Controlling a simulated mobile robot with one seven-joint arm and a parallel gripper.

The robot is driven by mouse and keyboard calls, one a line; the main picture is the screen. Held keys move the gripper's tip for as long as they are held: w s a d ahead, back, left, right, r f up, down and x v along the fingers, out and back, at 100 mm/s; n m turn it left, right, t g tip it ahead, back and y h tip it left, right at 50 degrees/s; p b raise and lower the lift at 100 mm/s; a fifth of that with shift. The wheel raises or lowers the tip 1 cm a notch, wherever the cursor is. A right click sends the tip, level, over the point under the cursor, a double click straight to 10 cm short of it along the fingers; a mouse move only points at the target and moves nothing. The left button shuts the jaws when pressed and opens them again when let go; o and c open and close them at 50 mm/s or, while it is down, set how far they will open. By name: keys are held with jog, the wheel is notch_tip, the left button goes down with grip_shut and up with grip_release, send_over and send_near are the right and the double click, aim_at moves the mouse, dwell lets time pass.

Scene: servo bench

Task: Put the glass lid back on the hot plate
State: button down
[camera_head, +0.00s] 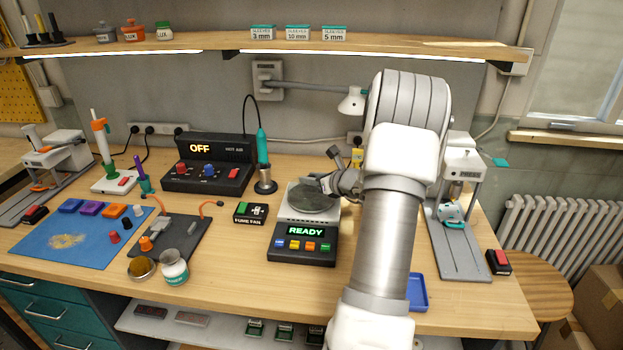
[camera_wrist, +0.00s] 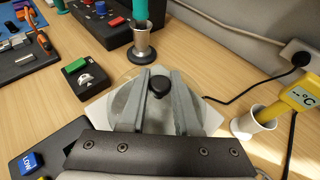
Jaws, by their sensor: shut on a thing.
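The hot plate (camera_head: 303,256) stands mid-bench, with a pale square top and a dark front panel reading READY. The round glass lid (camera_head: 312,201) is over its top. In the wrist view the lid (camera_wrist: 121,97) is clear, with a black knob (camera_wrist: 160,86) in its middle. The pale corner of the hot plate (camera_wrist: 97,112) shows beneath it. My gripper (camera_head: 330,184) is shut on the knob, one finger on each side in the wrist view (camera_wrist: 160,92). I cannot tell whether the lid touches the plate or hangs just above it.
The fume fan switch box (camera_head: 250,213) and the soldering-iron-like teal tool in its metal stand (camera_head: 265,182) are close behind left. A yellow °C probe in a white cup (camera_wrist: 252,123) is close on the right. The press (camera_head: 463,190) stands further right.

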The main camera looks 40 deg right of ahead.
jog(key=shift+f+b, duration=0.3)
jog(key=shift+b, duration=0.1)
jog(key=c, duration=0.6)
grip_release()
jog(key=shift+r, duration=0.15)
jog(key=shift+r+p, duration=0.25)
jog(key=shift+p, duration=0.2)
jog(key=v, duration=1.2)
